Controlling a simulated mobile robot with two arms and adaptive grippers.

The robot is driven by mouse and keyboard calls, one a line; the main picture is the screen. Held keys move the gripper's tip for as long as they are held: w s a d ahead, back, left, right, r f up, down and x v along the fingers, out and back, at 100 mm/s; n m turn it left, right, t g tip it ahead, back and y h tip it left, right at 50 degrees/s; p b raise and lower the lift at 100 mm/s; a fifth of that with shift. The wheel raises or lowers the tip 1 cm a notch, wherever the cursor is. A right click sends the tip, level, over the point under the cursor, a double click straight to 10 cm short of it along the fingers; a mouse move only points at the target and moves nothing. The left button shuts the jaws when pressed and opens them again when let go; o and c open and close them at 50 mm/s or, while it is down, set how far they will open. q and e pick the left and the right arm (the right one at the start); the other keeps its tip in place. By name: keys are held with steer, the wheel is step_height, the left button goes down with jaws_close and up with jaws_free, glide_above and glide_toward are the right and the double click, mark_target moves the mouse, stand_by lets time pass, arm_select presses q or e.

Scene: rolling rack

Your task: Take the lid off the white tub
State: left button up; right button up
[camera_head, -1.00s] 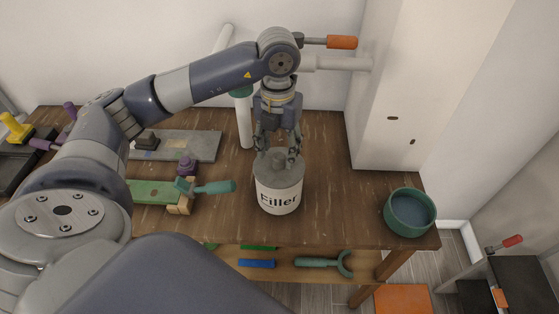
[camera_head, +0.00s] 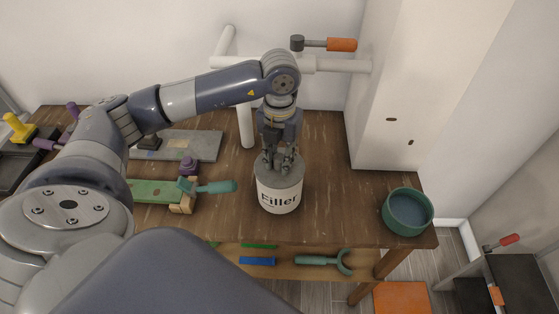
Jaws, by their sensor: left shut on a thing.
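The white tub (camera_head: 279,197), printed "Filler", stands upright on the wooden workbench near its front edge. Its grey lid (camera_head: 287,177) sits on top of the tub. My left gripper (camera_head: 280,163) points down over the lid, with its fingers closed around the knob at the lid's centre. The fingers hide most of the knob. No gap shows between lid and tub. My right gripper is not in view.
A green bowl (camera_head: 407,211) stands at the bench's right front corner. Left of the tub lie a teal-handled tool (camera_head: 214,187) and a green board (camera_head: 152,191). A white pipe (camera_head: 245,125) stands behind. A white cabinet (camera_head: 400,90) bounds the right. Bench between tub and bowl is clear.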

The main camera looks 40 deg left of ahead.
mark_target(280, 156)
arm_select(q)
steer(key=shift+w+r+b, duration=0.1)
steer(key=shift+r+b, duration=0.35)
steer(key=shift+r, duration=0.05)
step_height(280, 156, up, 2)
steer(key=shift+b, duration=0.7)
steer(key=s+a+r+b, duration=0.2)
steer(key=s+a+b, duration=0.5)
steer(key=s, duration=0.6)
steer(key=shift+a, duration=1.25)
steer(key=shift+d, duration=0.1)
